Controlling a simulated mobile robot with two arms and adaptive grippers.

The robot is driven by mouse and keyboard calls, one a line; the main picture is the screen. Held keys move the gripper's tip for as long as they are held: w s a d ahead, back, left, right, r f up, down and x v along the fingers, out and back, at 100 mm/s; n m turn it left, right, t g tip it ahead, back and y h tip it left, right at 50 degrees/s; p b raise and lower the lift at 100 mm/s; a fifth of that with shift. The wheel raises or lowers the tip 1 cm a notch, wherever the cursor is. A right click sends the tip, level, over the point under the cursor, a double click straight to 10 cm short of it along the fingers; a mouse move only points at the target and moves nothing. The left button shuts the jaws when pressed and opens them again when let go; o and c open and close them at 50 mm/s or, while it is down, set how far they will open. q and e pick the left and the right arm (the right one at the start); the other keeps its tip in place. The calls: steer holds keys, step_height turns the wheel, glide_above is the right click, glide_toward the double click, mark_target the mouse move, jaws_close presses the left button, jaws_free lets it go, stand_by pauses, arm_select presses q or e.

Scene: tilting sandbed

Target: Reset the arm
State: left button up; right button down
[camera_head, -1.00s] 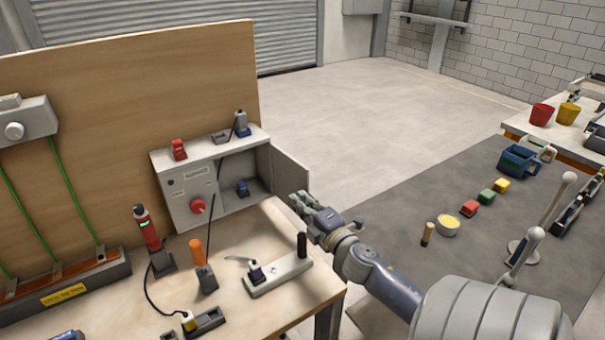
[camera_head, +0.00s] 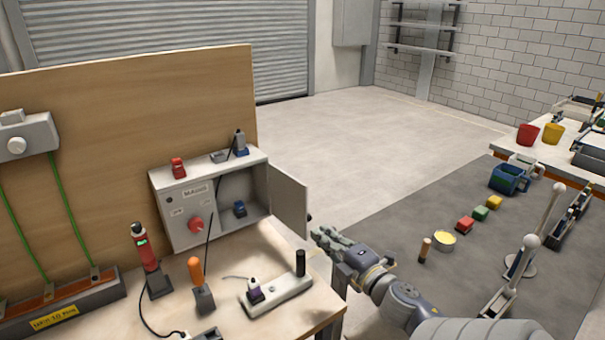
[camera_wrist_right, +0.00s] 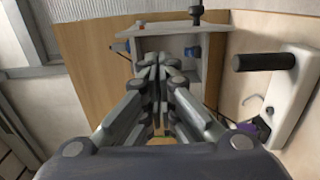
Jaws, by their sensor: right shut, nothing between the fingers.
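My right gripper (camera_head: 328,240) is shut and empty in the head view. It is in the air past the right edge of the workbench (camera_head: 262,318), just in front of the open door (camera_head: 287,200) of the grey mains box (camera_head: 187,215). In the right wrist view the fingers of the gripper (camera_wrist_right: 160,72) are together and point toward the mains box (camera_wrist_right: 183,42). The left gripper is not in view.
A power strip (camera_head: 282,290) with a black upright handle lies near the bench's right edge. An orange-handled tool (camera_head: 196,270) and a red device (camera_head: 146,248) stand left of it. Small coloured blocks (camera_head: 480,213) and a blue bin (camera_head: 508,180) are on the grey surface at right.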

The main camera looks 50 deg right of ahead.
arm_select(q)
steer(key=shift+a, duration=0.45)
